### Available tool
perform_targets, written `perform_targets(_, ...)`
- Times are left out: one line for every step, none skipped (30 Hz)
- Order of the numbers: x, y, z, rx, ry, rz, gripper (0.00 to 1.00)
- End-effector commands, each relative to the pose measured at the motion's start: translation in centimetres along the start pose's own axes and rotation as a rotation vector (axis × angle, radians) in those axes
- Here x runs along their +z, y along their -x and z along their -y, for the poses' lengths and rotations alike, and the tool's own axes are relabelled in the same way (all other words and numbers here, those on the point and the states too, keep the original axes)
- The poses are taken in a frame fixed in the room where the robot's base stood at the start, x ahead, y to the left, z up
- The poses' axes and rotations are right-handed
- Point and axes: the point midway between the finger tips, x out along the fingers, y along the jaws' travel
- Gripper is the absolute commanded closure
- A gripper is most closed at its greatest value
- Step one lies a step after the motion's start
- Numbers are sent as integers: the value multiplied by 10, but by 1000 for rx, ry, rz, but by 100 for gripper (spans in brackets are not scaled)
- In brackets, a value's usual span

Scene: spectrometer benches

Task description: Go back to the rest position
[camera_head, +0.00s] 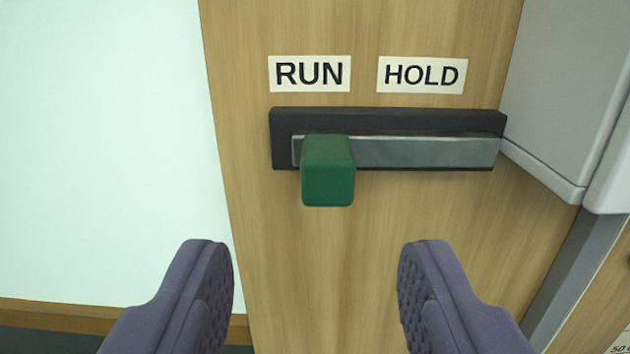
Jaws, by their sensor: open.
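My gripper (316,285) is open and empty, with its two purple padded fingers wide apart at the bottom of the view. A green slider knob (328,172) stands ahead of it, higher in the picture and between the lines of the two fingers. The fingers do not touch the knob. The knob sits at the left end of a metal track (425,152) in a black housing (390,120), below the RUN label (310,74). The HOLD label (422,75) is above the right part of the track.
The slider is mounted on a wooden panel (290,260). A pale grey cabinet (565,85) juts out on the right, close to the track's right end. A pale wall or board (100,150) is on the left, with a wooden edge (70,312) below it.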

Motion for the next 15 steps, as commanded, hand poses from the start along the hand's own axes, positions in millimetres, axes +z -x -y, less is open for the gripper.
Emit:
perform_targets(15, 1, 1, -7, -1, 3, 47)
perform_targets(22, 1, 1, -12, -2, 6, 47)
perform_targets(34, 2, 2, -20, -1, 11, 47)
perform_targets(44, 4, 2, -27, -1, 18, 47)
perform_targets(54, 5, 3, -35, -1, 25, 47)
perform_targets(68, 7, 4, -45, 0, 35, 47)
perform_targets(79, 9, 4, -51, 1, 43, 47)
perform_targets(89, 11, 3, -56, 1, 52, 47)
perform_targets(102, 15, 3, -61, 3, 63, 47)
perform_targets(111, 17, 2, -64, 4, 72, 47)
perform_targets(121, 20, 0, -66, 4, 82, 47)
perform_targets(134, 24, -1, -67, 6, 95, 47)
perform_targets(144, 27, -2, -67, 6, 105, 47)
perform_targets(154, 30, -4, -66, 8, 116, 47)
perform_targets(167, 34, -7, -62, 8, 129, 47)
